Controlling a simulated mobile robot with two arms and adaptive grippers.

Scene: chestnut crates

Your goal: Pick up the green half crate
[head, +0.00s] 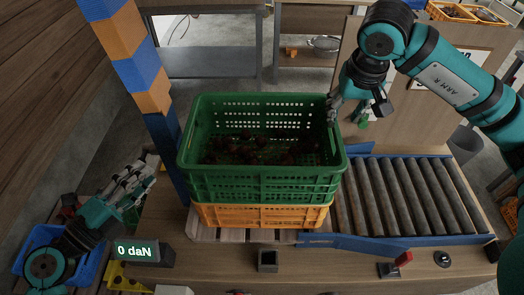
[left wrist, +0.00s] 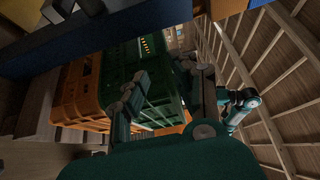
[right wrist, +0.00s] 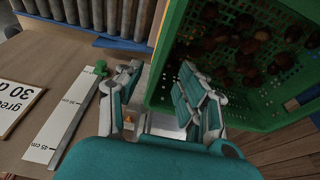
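The green half crate (head: 262,185) holds dark brown chestnuts and sits on an orange crate (head: 262,215) on the worktable. My right gripper (head: 334,108) is at the crate's far right corner. In the right wrist view my right gripper (right wrist: 160,88) is open, with one finger over the green crate (right wrist: 255,112) and the other outside its wall; I cannot tell whether they touch it. My left gripper (head: 132,188) is open and empty, left of the crate and apart from it. In the left wrist view the green crate (left wrist: 118,70) shows beyond the left fingers (left wrist: 165,95).
A roller conveyor (head: 415,195) with blue rails lies right of the crates. A blue and orange post (head: 140,65) stands close on the left. A display reading 0 daN (head: 140,252) and a small dark box (head: 268,260) are at the table's front. A blue bin (head: 40,240) stands lower left.

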